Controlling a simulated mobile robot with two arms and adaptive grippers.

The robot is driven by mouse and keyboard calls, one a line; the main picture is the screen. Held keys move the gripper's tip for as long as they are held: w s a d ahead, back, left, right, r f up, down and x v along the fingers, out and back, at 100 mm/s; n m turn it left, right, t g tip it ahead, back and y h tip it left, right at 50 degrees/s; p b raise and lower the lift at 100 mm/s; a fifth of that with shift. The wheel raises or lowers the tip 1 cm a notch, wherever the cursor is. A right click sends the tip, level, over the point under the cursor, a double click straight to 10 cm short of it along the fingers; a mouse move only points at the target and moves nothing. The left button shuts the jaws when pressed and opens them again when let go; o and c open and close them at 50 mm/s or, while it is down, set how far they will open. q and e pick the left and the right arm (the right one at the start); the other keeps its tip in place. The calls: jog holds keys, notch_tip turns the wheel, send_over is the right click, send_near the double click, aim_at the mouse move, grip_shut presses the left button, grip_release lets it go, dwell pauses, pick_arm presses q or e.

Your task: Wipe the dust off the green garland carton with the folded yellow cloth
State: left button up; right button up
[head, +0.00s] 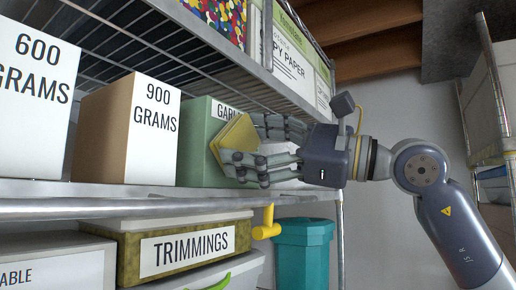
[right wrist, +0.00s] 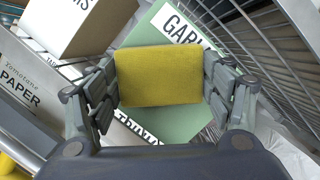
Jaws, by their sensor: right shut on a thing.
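The green garland carton (head: 197,134) stands on the wire shelf, right of the 900 grams box, with its label partly hidden by my right gripper. It also shows in the right wrist view (right wrist: 150,35), behind the cloth. My right gripper (head: 243,147) is shut on the folded yellow cloth (head: 231,140). The cloth lies flat between the fingers in the right wrist view (right wrist: 158,76) and is in front of the carton's face. I cannot tell whether the cloth touches the carton. No dust can be made out. My left gripper is not in view.
The 900 grams box (head: 128,130) and the 600 grams box (head: 35,100) stand to the left. A trimmings box (head: 185,247) and a teal bin (head: 303,250) are below. A yellow thing (head: 267,224) sticks out under the shelf edge. An upper wire shelf (head: 190,55) hangs close above.

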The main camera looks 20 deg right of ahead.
aim_at(231, 139)
jog(key=shift+s+a+f+b, duration=0.1)
jog(key=shift+s+a+b, duration=0.25)
jog(key=shift+s+a, duration=0.75)
jog(key=shift+a, duration=0.35)
jog(key=shift+d, duration=0.1)
jog(key=shift+s+d+b, duration=0.4)
jog(key=shift+s, duration=0.1)
jog(key=shift+s+d+b, duration=0.15)
jog(key=shift+s+d, duration=0.55)
jog(key=shift+s, duration=0.2)
jog(key=shift+s+d+b, duration=0.15)
jog(key=shift+s+d, duration=0.55)
jog(key=shift+s, duration=0.2)
jog(key=shift+s+d, duration=0.95)
jog(key=shift+s, duration=0.3)
